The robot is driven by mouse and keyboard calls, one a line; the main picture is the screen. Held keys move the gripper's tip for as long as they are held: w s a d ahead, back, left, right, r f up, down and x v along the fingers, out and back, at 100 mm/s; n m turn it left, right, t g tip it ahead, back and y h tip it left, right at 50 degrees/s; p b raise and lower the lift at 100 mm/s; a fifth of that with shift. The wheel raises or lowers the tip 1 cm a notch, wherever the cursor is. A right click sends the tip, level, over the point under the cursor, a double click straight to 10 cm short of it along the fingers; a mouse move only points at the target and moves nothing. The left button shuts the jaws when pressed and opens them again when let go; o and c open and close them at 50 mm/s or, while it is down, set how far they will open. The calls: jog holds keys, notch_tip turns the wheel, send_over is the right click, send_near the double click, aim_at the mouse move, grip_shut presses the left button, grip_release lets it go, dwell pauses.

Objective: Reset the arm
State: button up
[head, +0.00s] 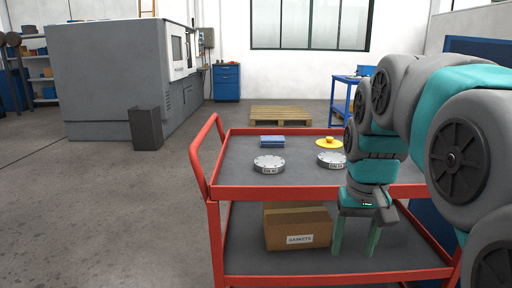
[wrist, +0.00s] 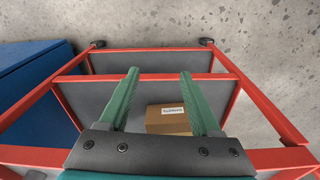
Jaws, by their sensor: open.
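My gripper (head: 355,235) is at the right in the head view, at the end of my grey and teal arm. Its two green fingers point down and stand apart, with nothing between them. They hang in front of the near side of the red cart (head: 309,190), at about the height of its lower shelf. In the wrist view my gripper (wrist: 158,88) also shows open fingers, with cart shelves and red rails beyond them.
Two grey discs (head: 269,165) (head: 331,160), a blue block stack (head: 272,141) and a yellow piece (head: 325,143) lie on the cart's top. A cardboard gaskets box (head: 297,226) sits below. A pallet (head: 281,116) lies behind.

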jog(key=s+a+f+g, duration=0.1)
jog(key=s+f, duration=0.7)
jog(key=s, duration=0.3)
jog(key=s+a+f+n+g, duration=0.1)
jog(key=s+a+f, duration=0.1)
jog(key=s+f, duration=0.6)
jog(key=s, duration=0.3)
jog(key=shift+a+g, duration=0.3)
